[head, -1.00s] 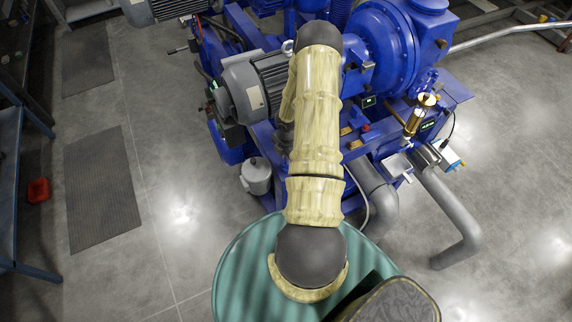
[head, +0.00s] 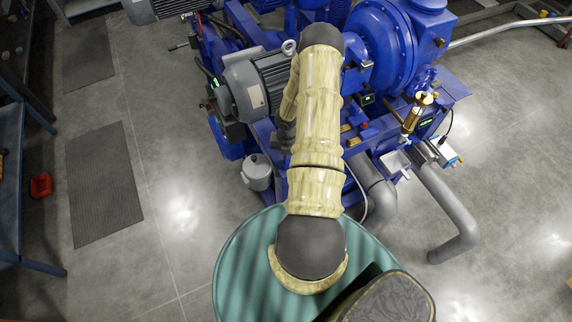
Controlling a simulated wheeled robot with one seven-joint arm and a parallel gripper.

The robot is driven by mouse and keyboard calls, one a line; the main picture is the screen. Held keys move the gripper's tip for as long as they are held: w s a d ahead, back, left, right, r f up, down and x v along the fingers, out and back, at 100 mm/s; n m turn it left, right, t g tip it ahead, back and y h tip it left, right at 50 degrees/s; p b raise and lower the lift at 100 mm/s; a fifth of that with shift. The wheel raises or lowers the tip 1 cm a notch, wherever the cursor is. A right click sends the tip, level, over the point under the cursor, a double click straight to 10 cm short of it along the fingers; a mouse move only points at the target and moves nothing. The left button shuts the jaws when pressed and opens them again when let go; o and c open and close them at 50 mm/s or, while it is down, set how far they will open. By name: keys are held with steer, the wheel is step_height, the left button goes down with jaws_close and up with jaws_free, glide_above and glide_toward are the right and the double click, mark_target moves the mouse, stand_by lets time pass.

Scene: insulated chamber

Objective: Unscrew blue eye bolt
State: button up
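I cannot make out a blue eye bolt for sure. A grey lifting eye (head: 289,47) stands on top of the grey motor (head: 246,92), just left of my arm's upper bend. The blue pump machine (head: 385,45) fills the upper middle. My arm reaches up over the machine and folds back down behind its own forearm. The dark end of the arm, with my gripper (head: 283,137), shows only in part left of the forearm, in front of the motor's lower right side. Its fingers are hidden or too small to tell.
A grey pipe (head: 447,208) runs down to the floor at right. A brass oiler (head: 412,118) stands on the blue base. A white-grey pot (head: 257,173) sits left of the base. A red can (head: 41,185) and blue bench (head: 12,185) are at left. Floor at right is open.

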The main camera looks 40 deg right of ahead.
steer(key=shift+s+r, duration=0.1)
steer(key=shift+r, duration=2.4)
